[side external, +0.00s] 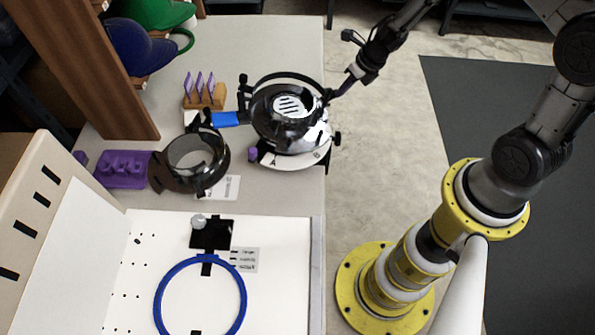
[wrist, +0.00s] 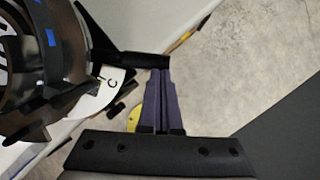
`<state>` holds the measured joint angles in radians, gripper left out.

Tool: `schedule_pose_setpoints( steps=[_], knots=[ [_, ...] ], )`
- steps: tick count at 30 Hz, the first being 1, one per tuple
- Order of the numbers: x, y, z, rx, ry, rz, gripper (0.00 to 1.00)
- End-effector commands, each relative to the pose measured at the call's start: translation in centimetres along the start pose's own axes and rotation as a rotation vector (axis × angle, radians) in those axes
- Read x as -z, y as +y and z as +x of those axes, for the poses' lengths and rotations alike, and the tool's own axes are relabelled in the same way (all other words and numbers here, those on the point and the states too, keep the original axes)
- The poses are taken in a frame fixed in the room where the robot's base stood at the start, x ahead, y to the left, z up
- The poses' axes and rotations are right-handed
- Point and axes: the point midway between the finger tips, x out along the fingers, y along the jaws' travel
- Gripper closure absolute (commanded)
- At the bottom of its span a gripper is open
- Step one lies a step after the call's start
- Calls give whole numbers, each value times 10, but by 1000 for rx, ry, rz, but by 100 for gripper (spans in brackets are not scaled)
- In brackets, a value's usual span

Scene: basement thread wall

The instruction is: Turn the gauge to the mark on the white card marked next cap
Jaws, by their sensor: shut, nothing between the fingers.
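The gauge (side external: 290,115) is a round, glossy black device on a white dial plate (side external: 305,155) at the table's right edge. A letter A shows on the plate. In the wrist view the gauge (wrist: 45,65) fills the upper left, with a letter C on its plate (wrist: 112,84). My gripper (side external: 331,95) is at the gauge's right side. In the wrist view my gripper (wrist: 160,72) has its purple fingers shut and empty, with tips at a black lever (wrist: 140,59); I cannot tell if they touch. White cards (side external: 220,187) (side external: 245,260) carry print too small to read.
A black ring holder (side external: 190,165) and purple block (side external: 122,169) stand left of the gauge. A wooden rack (side external: 205,97) holds purple pieces behind. Caps (side external: 150,40) hang at the upper left. A blue hoop (side external: 160,290) lies on the white board in front.

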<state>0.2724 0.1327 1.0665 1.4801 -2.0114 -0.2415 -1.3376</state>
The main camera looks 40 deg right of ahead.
Motion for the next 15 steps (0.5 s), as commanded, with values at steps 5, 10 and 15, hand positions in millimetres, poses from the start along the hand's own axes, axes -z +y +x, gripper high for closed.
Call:
schedule_pose_setpoints(
  steps=[5, 10, 15],
  knots=[
    [-6, -1, 2, -10, 1, -30, 100],
    [-8, -1, 2, -14, 0, -45, 100],
    [-9, -1, 2, -14, 0, -48, 100]
  ],
)
